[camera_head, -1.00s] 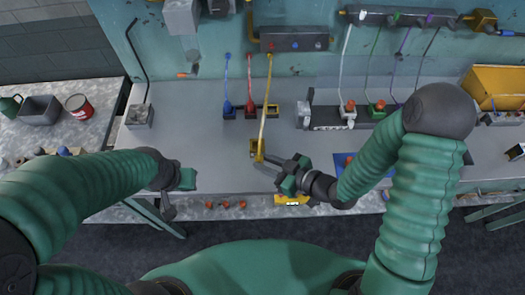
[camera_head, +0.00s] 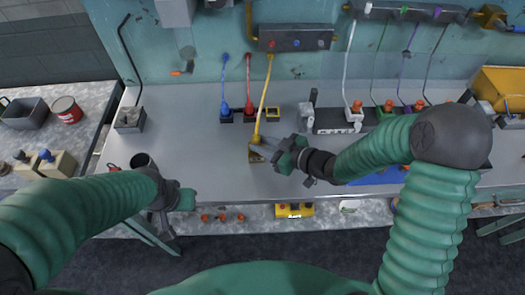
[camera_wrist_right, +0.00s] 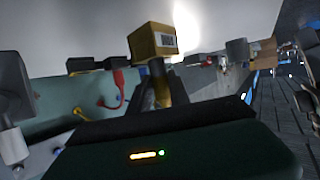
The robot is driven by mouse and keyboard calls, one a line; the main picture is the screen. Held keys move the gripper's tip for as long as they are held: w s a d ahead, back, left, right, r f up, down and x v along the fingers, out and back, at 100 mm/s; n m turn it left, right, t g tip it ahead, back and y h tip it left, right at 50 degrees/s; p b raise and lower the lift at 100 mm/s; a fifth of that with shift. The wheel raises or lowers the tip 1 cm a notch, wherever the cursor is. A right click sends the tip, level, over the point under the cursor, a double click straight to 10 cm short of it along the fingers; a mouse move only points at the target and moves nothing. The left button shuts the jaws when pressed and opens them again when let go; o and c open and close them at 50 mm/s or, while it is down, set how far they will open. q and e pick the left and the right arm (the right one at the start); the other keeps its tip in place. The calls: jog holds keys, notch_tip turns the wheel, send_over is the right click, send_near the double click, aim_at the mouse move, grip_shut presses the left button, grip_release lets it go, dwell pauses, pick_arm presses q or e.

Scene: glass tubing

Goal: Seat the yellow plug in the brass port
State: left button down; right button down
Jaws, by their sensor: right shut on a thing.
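The yellow plug (camera_head: 257,139) hangs at the end of a yellow cord in the middle of the bench. My right gripper (camera_head: 262,147) is shut on it from the right. The brass port (camera_head: 255,156), a small brass block on the bench, is directly at the plug's lower end. In the right wrist view the brass block (camera_wrist_right: 153,41) with a pale label is against the end of the yellow plug (camera_wrist_right: 163,88) between the fingers. Whether the plug is inside the port or only touching it is hidden. My left gripper (camera_head: 176,200) is over the bench's front left; its jaws are unclear.
Blue (camera_head: 226,110) and red (camera_head: 250,107) plugs stand in dark sockets behind. A yellow-rimmed socket (camera_head: 272,114) beside them looks empty. A white plug (camera_head: 355,112) and several others stand at the back right. The left middle of the bench is clear.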

jog(key=shift+s+f, duration=0.35)
jog(key=shift+f, duration=0.35)
jog(key=c, duration=1.5)
grip_release()
jog(key=shift+w+f, duration=0.1)
jog(key=shift+o, duration=1.3)
jog(key=shift+w, duration=0.1)
pick_arm(q)
jog(key=shift+w, duration=0.25)
pick_arm(e)
jog(key=shift+w, duration=0.1)
jog(key=shift+w+r, duration=0.1)
jog(key=shift+r, duration=0.25)
